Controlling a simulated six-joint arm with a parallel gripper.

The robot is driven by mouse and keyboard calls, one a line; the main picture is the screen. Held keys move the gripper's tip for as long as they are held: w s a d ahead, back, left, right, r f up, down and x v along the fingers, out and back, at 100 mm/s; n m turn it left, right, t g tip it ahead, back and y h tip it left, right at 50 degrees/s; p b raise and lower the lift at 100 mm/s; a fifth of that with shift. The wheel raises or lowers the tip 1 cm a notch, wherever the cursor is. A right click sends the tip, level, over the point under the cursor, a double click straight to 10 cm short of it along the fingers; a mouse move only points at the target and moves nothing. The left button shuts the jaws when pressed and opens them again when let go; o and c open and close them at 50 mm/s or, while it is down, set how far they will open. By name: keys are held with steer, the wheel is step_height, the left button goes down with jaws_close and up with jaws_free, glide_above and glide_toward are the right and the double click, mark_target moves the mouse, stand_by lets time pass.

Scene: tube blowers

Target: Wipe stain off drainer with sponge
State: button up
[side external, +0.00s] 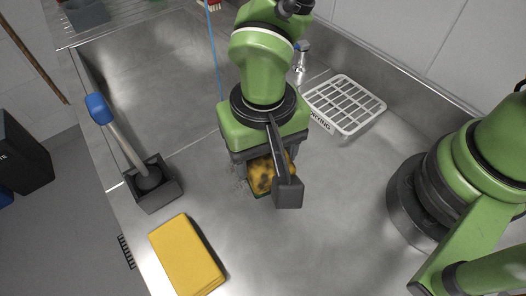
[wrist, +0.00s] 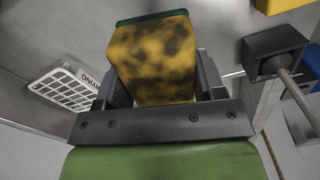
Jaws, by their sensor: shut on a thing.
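My gripper (side external: 265,178) points down over the metal drainer (side external: 330,215) and is shut on a sponge (side external: 261,176). The sponge is yellow with dark blotches and a green layer at its lower end. In the wrist view the sponge (wrist: 153,58) sits between the two dark fingers of my gripper (wrist: 163,80). The sponge is low, close to the drainer; I cannot tell whether it touches. Faint grey marks (side external: 240,184) show on the metal just left of the sponge. The metal under the sponge is hidden.
A white drying rack (side external: 345,104) lies behind right. A dark holder (side external: 153,185) with a blue-handled brush (side external: 118,130) stands at the left edge. The metal right of my gripper is clear.

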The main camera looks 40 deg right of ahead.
steer(key=shift+f, duration=3.3)
steer(key=shift+w+f, duration=0.8)
steer(key=shift+f, duration=0.05)
steer(key=shift+c, duration=0.6)
steer(key=shift+w, duration=4.5)
steer(key=shift+s, duration=5.15)
steer(key=shift+s+a, duration=0.2)
steer(key=shift+w, duration=5.35)
steer(key=shift+s, duration=5.15)
steer(key=shift+s+r, duration=0.15)
steer(key=shift+s, duration=0.05)
steer(key=shift+r, duration=4.05)
